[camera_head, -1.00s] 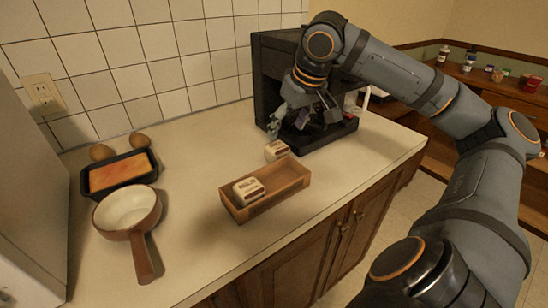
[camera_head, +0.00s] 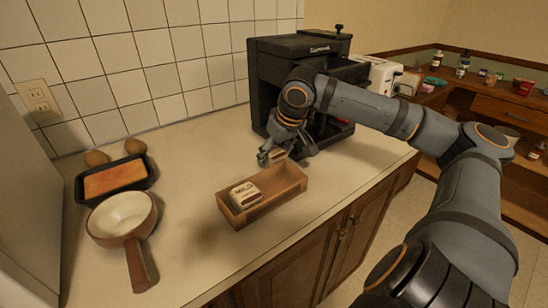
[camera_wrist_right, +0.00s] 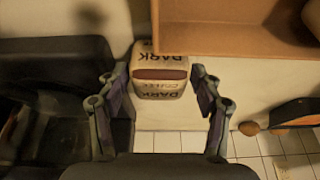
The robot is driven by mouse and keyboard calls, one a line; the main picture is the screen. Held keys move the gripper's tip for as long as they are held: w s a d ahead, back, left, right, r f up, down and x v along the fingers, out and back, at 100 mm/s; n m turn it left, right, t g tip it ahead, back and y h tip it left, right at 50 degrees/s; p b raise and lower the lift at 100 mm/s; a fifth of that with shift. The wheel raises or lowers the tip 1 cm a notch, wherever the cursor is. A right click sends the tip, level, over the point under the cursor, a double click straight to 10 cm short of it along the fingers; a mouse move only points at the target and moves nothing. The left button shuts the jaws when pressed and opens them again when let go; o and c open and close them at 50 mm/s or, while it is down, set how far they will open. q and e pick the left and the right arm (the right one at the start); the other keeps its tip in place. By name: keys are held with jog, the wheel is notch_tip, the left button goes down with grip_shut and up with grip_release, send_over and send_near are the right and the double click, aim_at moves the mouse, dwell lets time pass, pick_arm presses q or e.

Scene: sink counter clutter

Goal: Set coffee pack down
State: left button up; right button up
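A pale coffee pack marked DARK (camera_wrist_right: 160,78) shows between the fingers of my right gripper (camera_wrist_right: 159,72) in the right wrist view. A small gap shows on each side, so the gripper looks open around it. In the head view this pack (camera_head: 277,157) is partly hidden by the right gripper (camera_head: 284,151), at the far side of a wooden tray (camera_head: 273,205). Another pack, marked MILD (camera_head: 245,194), lies in the left part of the tray. My left gripper is not in view.
A black coffee machine (camera_head: 285,65) stands behind the right gripper. A white toaster (camera_head: 380,75) is to its right. A brown pan (camera_head: 122,215), a black baking dish (camera_head: 88,190) and two brown round items (camera_head: 96,158) are at left. The counter between pan and tray is clear.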

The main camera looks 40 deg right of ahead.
jog(key=c, duration=0.7)
jog(key=shift+r, duration=0.1)
